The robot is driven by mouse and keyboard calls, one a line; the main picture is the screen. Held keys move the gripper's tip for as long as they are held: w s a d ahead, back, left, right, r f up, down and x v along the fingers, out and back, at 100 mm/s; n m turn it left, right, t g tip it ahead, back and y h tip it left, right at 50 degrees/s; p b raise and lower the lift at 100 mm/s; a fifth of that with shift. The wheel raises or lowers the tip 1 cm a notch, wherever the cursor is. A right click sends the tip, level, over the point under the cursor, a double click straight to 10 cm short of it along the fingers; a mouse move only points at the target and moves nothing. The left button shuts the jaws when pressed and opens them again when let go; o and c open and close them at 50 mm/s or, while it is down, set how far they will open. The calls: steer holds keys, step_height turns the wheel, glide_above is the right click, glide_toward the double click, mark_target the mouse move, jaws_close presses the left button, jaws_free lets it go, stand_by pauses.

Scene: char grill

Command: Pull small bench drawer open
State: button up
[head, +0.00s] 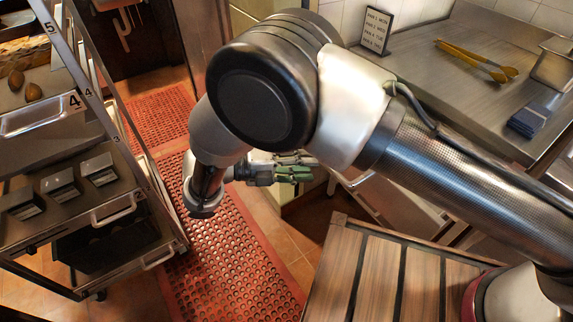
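The steel bench (450,75) stands at the right. Below its top, a steel drawer front (408,200) with a bright bar handle (360,179) shows partly beneath my arm. I cannot tell whether this is the small bench drawer, or whether it is shut or a little open. My gripper (308,168), with green finger pads, points right toward the bench front and is left of the handle, apparently apart from it. The fingers are seen from the side and look close together, so the gap between them is unclear. My arm hides much of the bench front.
A wheeled rack (120,215) with numbered trays stands at the left. A red perforated mat (225,255) covers the floor between rack and bench. Yellow tongs (475,60), a small sign (376,30) and a blue-grey block (529,119) are on the bench top.

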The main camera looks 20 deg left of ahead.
steer(key=v, duration=0.5)
steer(key=shift+s+a+r, duration=0.15)
steer(key=shift+s+a, duration=0.05)
steer(key=shift+a, duration=0.15)
